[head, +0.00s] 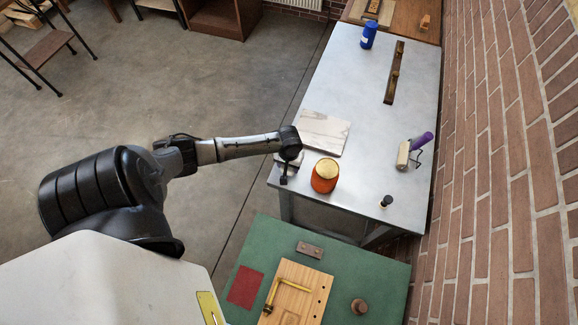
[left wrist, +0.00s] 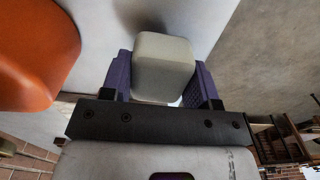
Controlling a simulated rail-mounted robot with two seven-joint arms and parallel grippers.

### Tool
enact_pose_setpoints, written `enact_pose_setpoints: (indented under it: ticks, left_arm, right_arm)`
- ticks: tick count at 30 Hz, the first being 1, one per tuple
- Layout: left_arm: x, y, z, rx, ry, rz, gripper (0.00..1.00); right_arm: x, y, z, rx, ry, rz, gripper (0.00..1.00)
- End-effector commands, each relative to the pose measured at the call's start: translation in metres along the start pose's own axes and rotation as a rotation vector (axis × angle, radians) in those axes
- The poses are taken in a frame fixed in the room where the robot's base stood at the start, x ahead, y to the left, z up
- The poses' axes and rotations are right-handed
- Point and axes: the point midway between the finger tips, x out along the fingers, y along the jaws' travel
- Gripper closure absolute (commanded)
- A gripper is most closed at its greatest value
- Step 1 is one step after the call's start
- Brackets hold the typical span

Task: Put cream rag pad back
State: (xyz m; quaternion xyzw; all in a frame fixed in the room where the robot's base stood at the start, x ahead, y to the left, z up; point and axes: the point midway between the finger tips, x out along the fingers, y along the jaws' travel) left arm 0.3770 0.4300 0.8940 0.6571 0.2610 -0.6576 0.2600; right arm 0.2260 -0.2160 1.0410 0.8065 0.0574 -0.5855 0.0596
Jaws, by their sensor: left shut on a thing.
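The cream rag pad (left wrist: 163,68) is a rounded pale block in the left wrist view, between the two purple fingers of my left gripper (left wrist: 160,85). The fingers are shut on its sides. In the head view my left gripper (head: 287,170) is at the near left corner of the grey table (head: 350,90), left of the orange pot (head: 324,182). The arm largely hides the pad there. I cannot tell whether the pad touches the tabletop. My right gripper is not in view.
A pale marbled slab (head: 325,132) lies just behind the gripper. A purple-handled roller (head: 405,155), a small dark-topped item (head: 386,201), a blue bottle (head: 368,36) and a wooden rack (head: 391,85) stand farther off. A green table (head: 260,240) with a wooden board (head: 312,290) is nearer.

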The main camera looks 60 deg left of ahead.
Motion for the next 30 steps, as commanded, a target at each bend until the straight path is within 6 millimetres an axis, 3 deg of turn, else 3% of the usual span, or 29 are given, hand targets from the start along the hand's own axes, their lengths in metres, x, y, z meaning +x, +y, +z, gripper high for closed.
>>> enact_pose_setpoints:
  ticks: [4, 17, 18, 25, 30]
  left_arm:
    - [0.013, 0.000, 0.000, 0.000, 0.001, 0.000, 0.64]
    - [0.017, 0.000, 0.000, 0.000, 0.001, 0.001, 0.64]
    - [0.017, 0.000, 0.000, 0.000, 0.001, 0.001, 0.43]
    - [0.017, 0.000, 0.000, 0.001, 0.001, 0.001, 0.21]
    - [0.017, 0.000, 0.000, 0.001, 0.001, 0.001, 0.20]
  right_arm:
    - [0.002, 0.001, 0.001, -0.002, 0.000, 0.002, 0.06]
    - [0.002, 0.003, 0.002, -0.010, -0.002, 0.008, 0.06]
    - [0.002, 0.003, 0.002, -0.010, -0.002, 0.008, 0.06]
    - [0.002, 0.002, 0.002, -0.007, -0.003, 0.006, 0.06]
    - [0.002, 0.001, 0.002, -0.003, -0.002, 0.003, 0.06]
